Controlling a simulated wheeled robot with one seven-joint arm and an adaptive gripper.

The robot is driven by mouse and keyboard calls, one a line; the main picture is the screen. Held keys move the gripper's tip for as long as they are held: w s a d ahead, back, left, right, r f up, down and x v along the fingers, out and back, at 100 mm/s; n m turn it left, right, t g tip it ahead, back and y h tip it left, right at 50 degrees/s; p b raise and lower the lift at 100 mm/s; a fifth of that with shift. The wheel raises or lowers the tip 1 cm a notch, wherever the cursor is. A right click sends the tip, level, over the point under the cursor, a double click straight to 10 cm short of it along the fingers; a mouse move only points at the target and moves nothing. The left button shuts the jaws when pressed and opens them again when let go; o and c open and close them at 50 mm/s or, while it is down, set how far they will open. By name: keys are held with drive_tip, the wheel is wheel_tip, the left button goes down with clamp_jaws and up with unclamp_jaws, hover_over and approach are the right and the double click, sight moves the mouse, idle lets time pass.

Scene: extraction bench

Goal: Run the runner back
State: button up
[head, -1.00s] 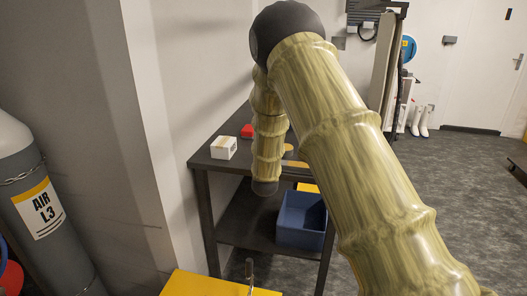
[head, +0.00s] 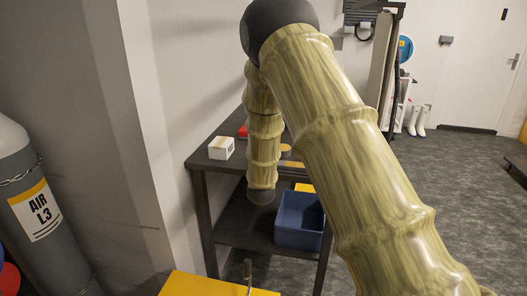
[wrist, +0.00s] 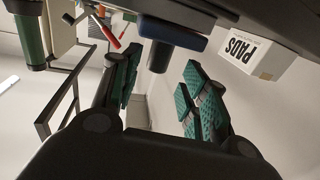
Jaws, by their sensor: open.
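My gripper (wrist: 162,82) shows in the wrist view with its green-padded fingers spread wide and nothing held between them. A blue block with a dark stub (wrist: 158,57) lies beyond the fingertips, between them in the picture, beside a long dark bar or edge (wrist: 240,22). This may be the runner, but I cannot tell for sure. Whether the fingers touch it is unclear; they look apart from it. In the head view my arm covers part of the dark bench (head: 205,163), and my gripper and the runner cannot be made out there.
A white box (head: 221,148) stands on the bench near a red item (head: 243,131). A box marked PADS (wrist: 253,52) is at upper right in the wrist view. A blue bin (head: 298,220) sits on the lower shelf.

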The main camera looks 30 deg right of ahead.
drive_tip(key=v, duration=0.8)
drive_tip(key=shift+f, duration=0.1)
